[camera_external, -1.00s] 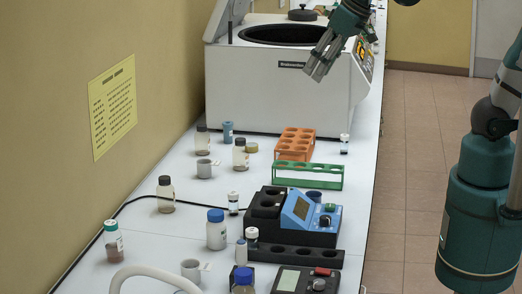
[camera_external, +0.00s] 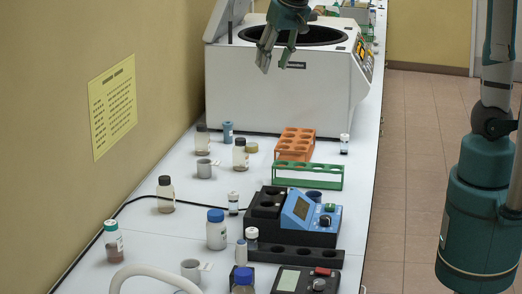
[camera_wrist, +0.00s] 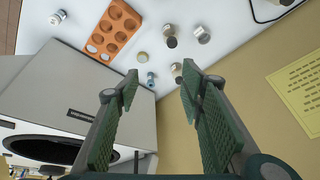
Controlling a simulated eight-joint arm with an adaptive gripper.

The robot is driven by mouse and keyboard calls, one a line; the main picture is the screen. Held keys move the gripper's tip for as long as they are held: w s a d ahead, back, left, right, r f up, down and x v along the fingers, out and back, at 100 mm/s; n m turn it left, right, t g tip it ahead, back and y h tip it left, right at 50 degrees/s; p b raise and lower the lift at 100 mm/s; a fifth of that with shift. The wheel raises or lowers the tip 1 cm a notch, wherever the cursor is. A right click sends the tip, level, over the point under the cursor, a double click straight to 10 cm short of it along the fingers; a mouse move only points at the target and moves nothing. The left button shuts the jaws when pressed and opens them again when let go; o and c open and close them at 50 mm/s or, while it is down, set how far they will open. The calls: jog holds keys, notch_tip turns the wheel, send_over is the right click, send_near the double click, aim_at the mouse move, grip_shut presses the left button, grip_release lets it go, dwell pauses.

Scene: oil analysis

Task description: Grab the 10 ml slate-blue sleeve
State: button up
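A small slate-blue sleeve (camera_external: 228,133) stands upright on the bench by the left front corner of the white centrifuge. It also shows in the wrist view (camera_wrist: 151,79), small, between and beyond my fingertips. In the wrist view my gripper (camera_wrist: 160,86) has both green fingers spread.
The centrifuge (camera_external: 285,95) with its open bowl fills the back of the bench. Bottles (camera_external: 202,141) (camera_external: 240,154) and a grey cup (camera_external: 204,170) stand near the sleeve. An orange rack (camera_external: 295,146) and a green rack (camera_external: 308,177) are to the right. The wall is close on the left.

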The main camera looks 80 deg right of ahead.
jog(key=w+d+f+m+g+h, duration=0.1)
jog(key=w+d+f+m, duration=0.3)
jog(key=w, duration=0.3)
jog(key=w+d+f+m+g, duration=0.1)
jog(key=w+d+f, duration=0.3)
jog(key=w+d, duration=0.25)
jog(key=m+g, duration=0.3)
jog(key=m, duration=0.3)
send_over(228, 124)
jog(key=w+a, duration=0.1)
notch_tip(228, 124, down, 16)
jog(key=shift+a+r+h, duration=0.2)
jog(key=shift+h, duration=0.2)
jog(key=shift+f, duration=0.1)
jog(key=shift+x, duration=1.2)
jog(key=shift+d+f, duration=0.1)
jog(key=shift+x, duration=2.45)
jog(key=shift+w, duration=0.2)
jog(key=shift+c, duration=0.7)
